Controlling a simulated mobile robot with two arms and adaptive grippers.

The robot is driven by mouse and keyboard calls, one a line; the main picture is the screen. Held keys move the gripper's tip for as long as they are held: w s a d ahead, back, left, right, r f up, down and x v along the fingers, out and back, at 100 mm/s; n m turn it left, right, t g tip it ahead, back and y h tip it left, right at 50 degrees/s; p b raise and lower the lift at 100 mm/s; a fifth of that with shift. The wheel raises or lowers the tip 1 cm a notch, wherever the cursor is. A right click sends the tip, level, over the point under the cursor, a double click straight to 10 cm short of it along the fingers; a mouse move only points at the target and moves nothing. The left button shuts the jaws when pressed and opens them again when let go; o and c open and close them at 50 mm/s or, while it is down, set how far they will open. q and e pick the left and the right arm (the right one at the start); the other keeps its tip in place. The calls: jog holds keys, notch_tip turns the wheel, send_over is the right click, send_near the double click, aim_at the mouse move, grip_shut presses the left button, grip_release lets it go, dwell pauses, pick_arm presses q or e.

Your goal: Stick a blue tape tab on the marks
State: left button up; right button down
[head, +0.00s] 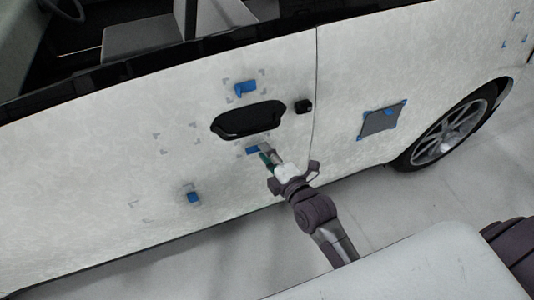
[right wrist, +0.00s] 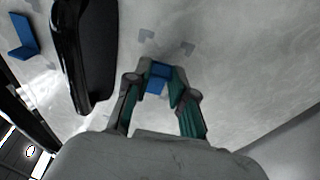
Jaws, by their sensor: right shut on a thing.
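My right gripper (head: 263,154) is just below the black door handle (head: 247,119). It is shut on a small blue tape tab (head: 252,150), which also shows between the fingertips in the right wrist view (right wrist: 158,71). The tab is close to the white door; I cannot tell whether it touches. Grey corner marks (right wrist: 146,35) lie on the door just beyond the gripper. Another blue tab (head: 245,88), bent, sits among marks above the handle. A further blue tab (head: 193,197) is lower left on the door. My left gripper is not in view.
A grey square patch (head: 381,121) with blue tabs at its corners is on the panel to the right, near the wheel (head: 449,133). More faint marks (head: 163,143) lie on the door's left part.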

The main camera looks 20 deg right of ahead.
jog(key=shift+w+f, duration=0.1)
jog(key=shift+w, duration=0.65)
dwell(0.3)
dwell(1.6)
jog(key=c, duration=0.9)
grip_release()
jog(key=shift+w, duration=0.1)
